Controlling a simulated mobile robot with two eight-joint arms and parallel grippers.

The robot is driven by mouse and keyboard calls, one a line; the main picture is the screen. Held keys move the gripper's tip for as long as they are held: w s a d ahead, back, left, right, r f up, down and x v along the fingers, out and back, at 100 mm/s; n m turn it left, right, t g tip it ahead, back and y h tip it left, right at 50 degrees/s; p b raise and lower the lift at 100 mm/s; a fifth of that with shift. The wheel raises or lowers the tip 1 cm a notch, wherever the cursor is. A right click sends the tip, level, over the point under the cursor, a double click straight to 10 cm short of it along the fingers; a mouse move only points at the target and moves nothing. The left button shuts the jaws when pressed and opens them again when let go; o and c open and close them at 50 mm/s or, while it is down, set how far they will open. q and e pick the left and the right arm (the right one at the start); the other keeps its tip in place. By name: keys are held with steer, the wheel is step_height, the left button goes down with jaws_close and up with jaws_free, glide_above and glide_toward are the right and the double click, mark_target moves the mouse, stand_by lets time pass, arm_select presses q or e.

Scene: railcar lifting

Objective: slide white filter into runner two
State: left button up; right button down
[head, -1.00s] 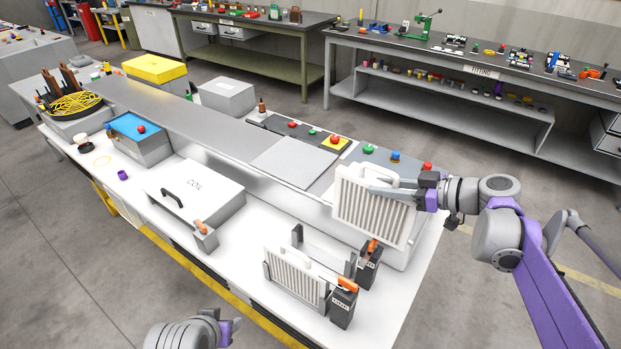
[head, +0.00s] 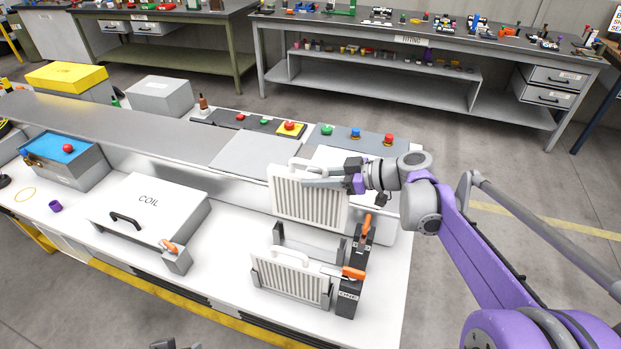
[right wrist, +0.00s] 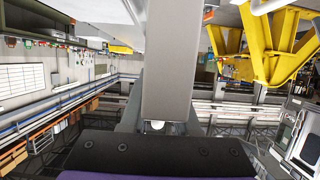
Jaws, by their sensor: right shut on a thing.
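A white ribbed filter (head: 308,203) hangs upright in the head view, its handle in the jaws of my right gripper (head: 312,182), which is shut on it. Below it on the bench is an empty-looking grey rear runner (head: 310,243), partly behind a second filter. That second white ribbed filter (head: 290,278) stands in the front runner (head: 286,291). The held filter is above and behind the rear runner; whether it touches anything is unclear. Dark posts with orange levers (head: 354,272) stand at the runners' right ends. Only a sliver of my left arm shows at the bottom edge.
A white box marked COIL (head: 150,205) with a black handle sits left of the runners. Behind the held filter, a raised grey ledge (head: 262,160) carries panels with coloured buttons (head: 356,133). The white bench top (head: 225,255) is clear between box and runners.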

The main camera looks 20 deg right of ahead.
mark_target(316, 194)
steer(key=shift+w, duration=0.4)
steer(key=shift+s+d+r, duration=0.15)
steer(key=shift+s+r, duration=0.1)
step_height(316, 194, down, 6)
steer(key=shift+r+b, duration=0.1)
steer(key=shift+b, duration=1.05)
arm_select(q)
steer(key=f, duration=0.3)
steer(key=shift+s, duration=0.4)
steer(key=shift+w+r+p, duration=0.2)
steer(key=shift+r+p, duration=0.15)
steer(key=shift+r, duration=0.1)
steer(key=shift+f, duration=0.15)
arm_select(e)
steer(key=shift+f, duration=0.25)
